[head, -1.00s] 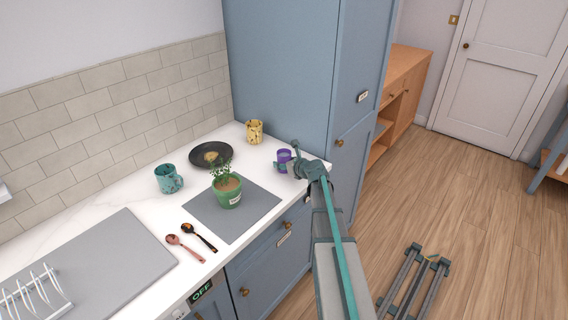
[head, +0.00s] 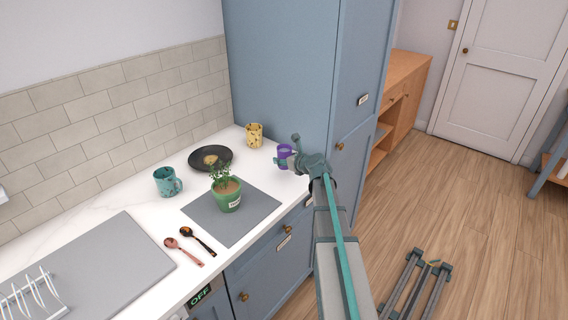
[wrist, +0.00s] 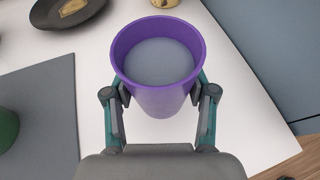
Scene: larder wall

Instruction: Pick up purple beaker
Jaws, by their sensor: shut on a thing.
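The purple beaker (wrist: 159,99) is upright between the two fingers of my gripper (wrist: 160,98) in the wrist view, with a finger against each side. It has a greyish fill or inner surface. In the head view the purple beaker (head: 284,158) shows at the right end of the white counter, partly hidden by my gripper (head: 290,161). My gripper is shut on it. I cannot tell for sure whether its base is clear of the counter.
A yellow patterned cup (head: 254,135) and a dark pan (head: 211,158) stand behind and left. A potted plant (head: 228,198) is on a grey mat (head: 240,226). A teal mug (head: 166,182) and two spoons (head: 184,251) lie further left. A tall blue cabinet (head: 280,70) rises close behind.

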